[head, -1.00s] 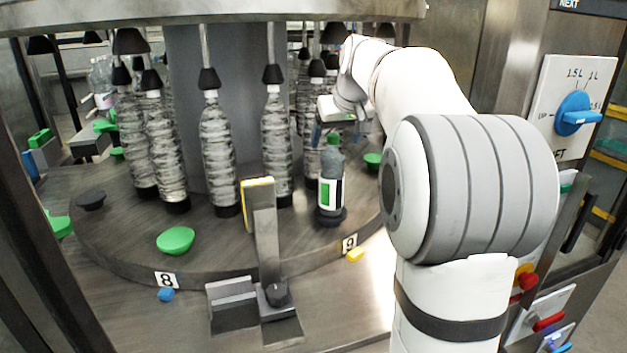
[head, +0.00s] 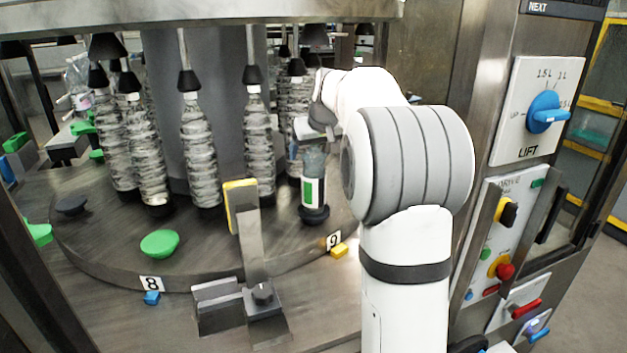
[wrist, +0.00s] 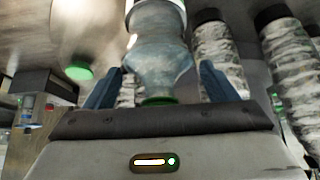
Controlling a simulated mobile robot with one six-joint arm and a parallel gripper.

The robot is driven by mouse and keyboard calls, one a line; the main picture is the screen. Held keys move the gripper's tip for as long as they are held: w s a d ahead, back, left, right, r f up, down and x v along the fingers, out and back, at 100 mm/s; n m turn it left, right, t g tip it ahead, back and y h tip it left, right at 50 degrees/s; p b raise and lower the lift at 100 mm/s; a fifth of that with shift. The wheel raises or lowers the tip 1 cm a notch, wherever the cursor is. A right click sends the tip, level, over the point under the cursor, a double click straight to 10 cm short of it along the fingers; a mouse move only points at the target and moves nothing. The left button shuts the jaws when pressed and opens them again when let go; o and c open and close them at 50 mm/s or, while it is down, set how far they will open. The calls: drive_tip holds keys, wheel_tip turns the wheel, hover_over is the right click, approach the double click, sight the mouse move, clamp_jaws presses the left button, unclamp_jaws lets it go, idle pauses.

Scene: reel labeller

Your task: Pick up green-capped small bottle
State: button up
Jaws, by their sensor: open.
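The small bottle (head: 314,190) stands upright on the round carousel beside the plate marked 9. It has a grey translucent body and a white, green and black label. Its cap is hidden in the head view. In the wrist view the green cap (wrist: 158,100) is close to my gripper's palm, and the bottle's shoulder (wrist: 158,60) lies between the two blue fingers. My gripper (wrist: 160,72) is open, with a finger on each side of the bottle and gaps visible. In the head view my gripper (head: 308,130) is at the bottle's top, partly hidden by my arm.
Several tall clear bottles (head: 200,150) hang under black cones behind and left. A metal post with a yellow pad (head: 240,205) stands in front, left of the small bottle. A green dish-like piece (head: 159,243) lies on the carousel (head: 110,255). Control panels (head: 540,110) are at right.

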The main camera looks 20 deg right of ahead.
drive_tip(key=shift+c, duration=0.6)
clamp_jaws()
